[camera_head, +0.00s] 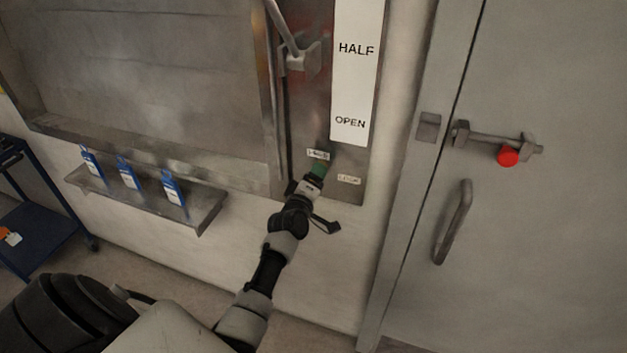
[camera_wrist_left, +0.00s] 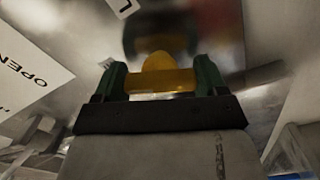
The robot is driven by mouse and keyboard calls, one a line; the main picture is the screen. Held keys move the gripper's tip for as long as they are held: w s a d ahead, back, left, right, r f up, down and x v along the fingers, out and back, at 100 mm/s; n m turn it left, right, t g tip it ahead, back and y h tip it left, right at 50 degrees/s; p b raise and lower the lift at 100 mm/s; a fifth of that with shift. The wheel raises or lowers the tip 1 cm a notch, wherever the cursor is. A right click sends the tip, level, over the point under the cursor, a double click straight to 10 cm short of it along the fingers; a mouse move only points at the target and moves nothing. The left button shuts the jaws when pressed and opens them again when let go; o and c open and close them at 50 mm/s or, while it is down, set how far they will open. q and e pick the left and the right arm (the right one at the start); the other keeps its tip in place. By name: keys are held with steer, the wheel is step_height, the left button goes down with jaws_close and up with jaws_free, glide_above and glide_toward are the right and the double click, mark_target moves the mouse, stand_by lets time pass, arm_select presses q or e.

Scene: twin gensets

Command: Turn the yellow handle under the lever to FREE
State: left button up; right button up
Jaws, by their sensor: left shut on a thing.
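The yellow handle (camera_wrist_left: 160,78) shows in the left wrist view between the two green fingers of my left gripper (camera_wrist_left: 163,84). The gripper is shut on it. In the head view my left gripper (camera_head: 318,172) reaches up to the lower part of the steel panel and hides the handle. A small label (camera_head: 318,154) sits just above the gripper and another label (camera_head: 349,180) to its right; their words are too small to read surely. The grey lever (camera_head: 289,35) is higher on the panel, beside a white strip (camera_head: 357,75) marked HALF and OPEN. My right gripper is not in view.
A blue cart (camera_head: 40,235) stands at far left. At right is a grey door (camera_head: 540,250) with a bolt, a red knob (camera_head: 508,156) and a pull handle (camera_head: 453,222).

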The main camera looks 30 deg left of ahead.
arm_select(q)
steer(key=shift+n, duration=2.2)
steer(key=o, duration=0.9)
steer(key=b+v, duration=0.1)
steer(key=v, duration=1)
steer(key=shift+a+f, duration=0.1)
steer(key=shift+w, duration=0.1)
